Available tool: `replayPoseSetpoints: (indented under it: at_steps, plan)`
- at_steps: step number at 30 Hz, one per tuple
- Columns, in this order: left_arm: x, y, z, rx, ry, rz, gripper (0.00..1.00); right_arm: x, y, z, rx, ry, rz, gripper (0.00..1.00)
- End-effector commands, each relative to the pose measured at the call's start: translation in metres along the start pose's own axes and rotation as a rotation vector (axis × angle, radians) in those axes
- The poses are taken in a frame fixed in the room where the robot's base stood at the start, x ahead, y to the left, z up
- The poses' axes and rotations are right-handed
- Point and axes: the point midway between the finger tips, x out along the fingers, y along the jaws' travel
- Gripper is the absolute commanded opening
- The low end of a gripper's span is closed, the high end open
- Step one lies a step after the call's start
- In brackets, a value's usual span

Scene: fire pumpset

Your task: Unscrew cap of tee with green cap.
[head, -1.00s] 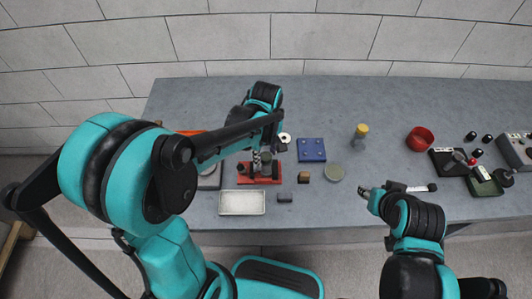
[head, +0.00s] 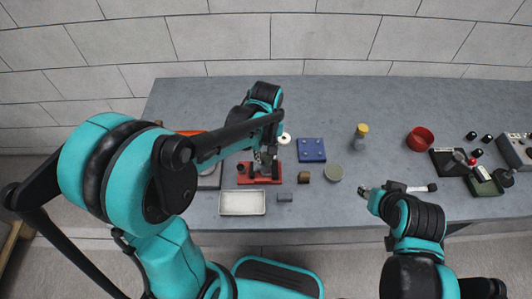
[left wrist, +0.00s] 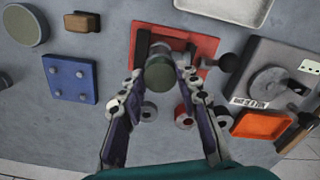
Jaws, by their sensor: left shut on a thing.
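The tee with the green cap (left wrist: 160,75) stands at a red fixture (left wrist: 190,42) in the left wrist view. Its round dull-green top faces my wrist camera; its lower body is hidden. My left gripper (left wrist: 160,78) has a finger on each side of the cap and is shut on it. In the head view my left gripper (head: 265,160) is above the red fixture (head: 246,178), and the cap is mostly hidden there. My right gripper (head: 365,190) is over the table's front edge, away from the tee; its finger opening is too small to judge.
A white tray (head: 242,212) lies in front of the red fixture. A blue block (head: 311,150), a small brown block (head: 304,177) and a round grey-green disc (head: 334,173) are to its right. A yellow-topped part (head: 361,130) and a red bowl (head: 420,139) stand farther right.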

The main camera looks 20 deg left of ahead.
Motion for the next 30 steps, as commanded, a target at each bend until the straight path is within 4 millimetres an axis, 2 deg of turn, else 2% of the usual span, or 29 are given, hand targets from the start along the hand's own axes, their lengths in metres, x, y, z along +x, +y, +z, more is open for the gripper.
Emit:
replayPoseSetpoints:
  at_steps: [7, 10, 19, 27, 30]
  plan:
    - [-0.0001, 0.0, 0.0001, -0.309, 0.0, 0.0, 0.0, 0.0, 0.0, 0.0, 0.0, 0.0, 0.0, 0.4]
    - [-0.0001, 0.0, 0.0001, -0.367, 0.0, 0.0, 0.0, 0.0, 0.0, 0.0, 0.0, 0.0, 0.0, 0.4]
    - [-0.0001, -0.0001, 0.0001, -0.392, 0.0, 0.0, 0.0, 0.0, 0.0, 0.0, 0.0, 0.0, 0.0, 0.4]
    - [-0.0002, 0.0, 0.0001, -0.718, 0.0, 0.0, 0.0, 0.0, 0.0, 0.0, 0.0, 0.0, 0.0, 0.4]
    - [-0.0003, -0.0001, 0.0001, -0.77, 0.0, 0.0, 0.0, 0.0, 0.0, 0.0, 0.0, 0.0, 0.0, 0.4]
